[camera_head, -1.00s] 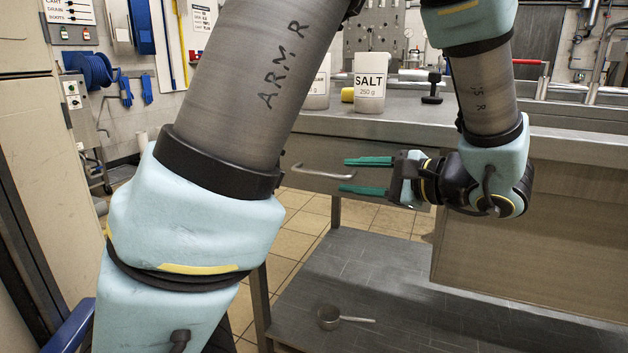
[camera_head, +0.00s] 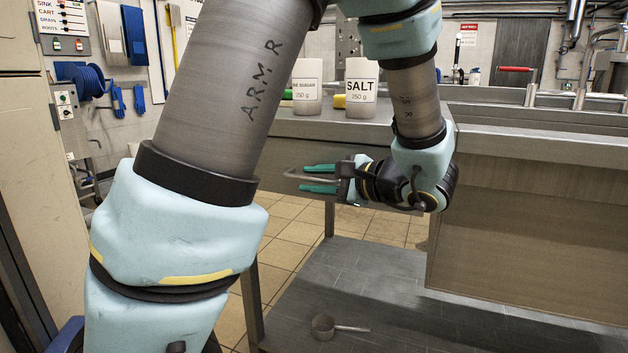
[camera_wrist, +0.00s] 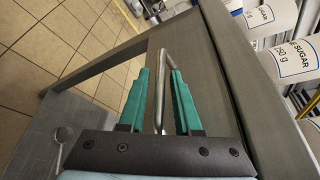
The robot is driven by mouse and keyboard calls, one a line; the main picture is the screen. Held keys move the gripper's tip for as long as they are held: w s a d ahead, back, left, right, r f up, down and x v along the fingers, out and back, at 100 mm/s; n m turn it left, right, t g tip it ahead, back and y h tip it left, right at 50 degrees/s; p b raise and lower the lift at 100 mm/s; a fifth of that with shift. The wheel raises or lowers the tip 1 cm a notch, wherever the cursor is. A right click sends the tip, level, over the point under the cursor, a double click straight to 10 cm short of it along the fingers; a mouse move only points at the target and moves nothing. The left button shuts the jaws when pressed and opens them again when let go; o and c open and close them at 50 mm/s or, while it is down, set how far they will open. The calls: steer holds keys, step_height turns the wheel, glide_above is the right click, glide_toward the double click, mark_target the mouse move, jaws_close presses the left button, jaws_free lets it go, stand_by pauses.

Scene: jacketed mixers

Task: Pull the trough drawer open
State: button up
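The drawer handle, a bent metal bar (camera_head: 314,177), sits on the front of the drawer under the bench. My gripper (camera_head: 319,178) has one green finger above the bar and one below it. In the wrist view the bar (camera_wrist: 159,100) runs between the two green fingers of my gripper (camera_wrist: 163,90), with gaps beside it, so the fingers look open around it.
A salt tub (camera_head: 361,88) and a sugar tub (camera_head: 307,86) stand on the bench top (camera_head: 480,128). A metal scoop (camera_head: 324,326) lies on the lower shelf (camera_head: 400,300). A bench panel (camera_head: 530,225) is to the right of my gripper. Tiled floor (camera_head: 285,240) shows on the left.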

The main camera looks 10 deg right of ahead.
jaws_close()
stand_by(1.1)
